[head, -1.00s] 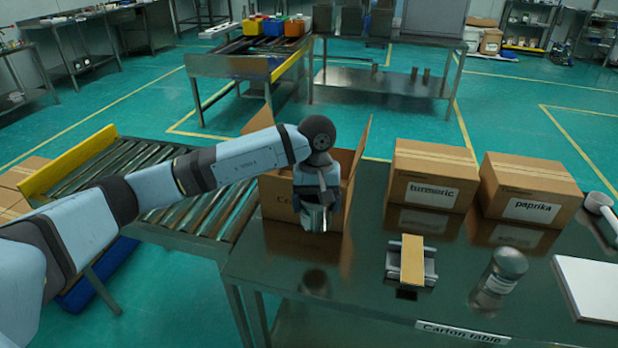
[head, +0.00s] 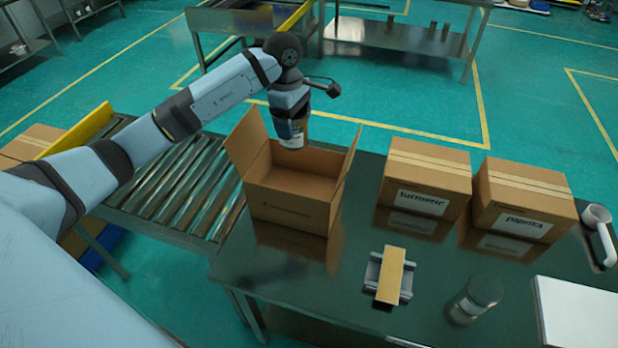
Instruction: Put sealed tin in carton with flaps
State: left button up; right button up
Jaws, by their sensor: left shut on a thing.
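The open carton with flaps (head: 290,205) stands at the left end of the dark table, its flaps standing up and leaning outward. My left gripper (head: 292,122) points down above the far side of the carton. It is shut on the sealed tin (head: 291,136), a small cylinder with a pale lower band. The tin hangs upright above the carton's opening; its upper part is hidden by the gripper. The carton's floor is mostly hidden by its near wall. My right gripper is not in view.
Closed cartons labelled turmeric (head: 425,185) and paprika (head: 523,200) stand to the right. A roller conveyor (head: 180,190) adjoins at left.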

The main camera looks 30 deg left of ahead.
aim_at(296, 144)
pick_arm(q)
jog(key=shift+w+f, duration=0.55)
jog(key=shift+f, duration=0.1)
jog(key=f, duration=0.4)
jog(key=s+f, duration=0.1)
jog(key=f, duration=0.1)
jog(key=shift+p, duration=0.4)
jog(key=f, duration=0.6)
jog(key=f+p, duration=0.1)
jog(key=f, duration=0.4)
jog(key=shift+w+f, duration=0.2)
jog(key=shift+f, duration=0.55)
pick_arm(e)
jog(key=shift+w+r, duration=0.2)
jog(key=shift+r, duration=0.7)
